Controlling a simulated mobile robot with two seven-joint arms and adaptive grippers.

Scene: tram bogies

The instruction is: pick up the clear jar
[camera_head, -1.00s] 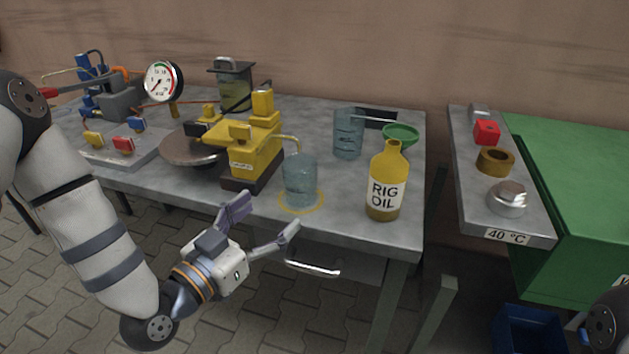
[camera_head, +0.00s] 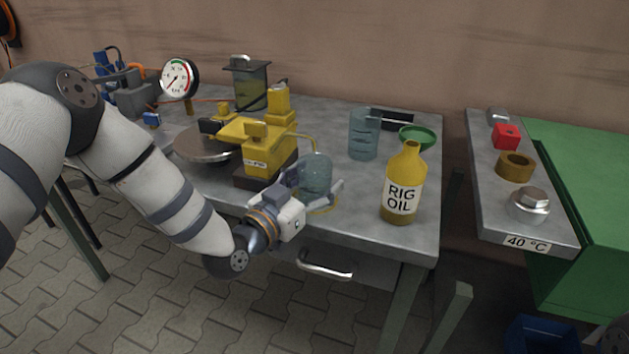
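A clear, bluish jar (camera_head: 316,172) stands near the front edge of the grey table, beside the yellow pump (camera_head: 262,150) and under its spout. A yellow ring marking (camera_head: 330,209) shows around its foot. The fingers and hand hide part of the jar's lower side. I cannot tell whether they touch it.
A round metal plate (camera_head: 205,143) lies left of the pump. A drawer handle (camera_head: 326,265) sticks out below the table edge. Table surface between jar and bottle is clear.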

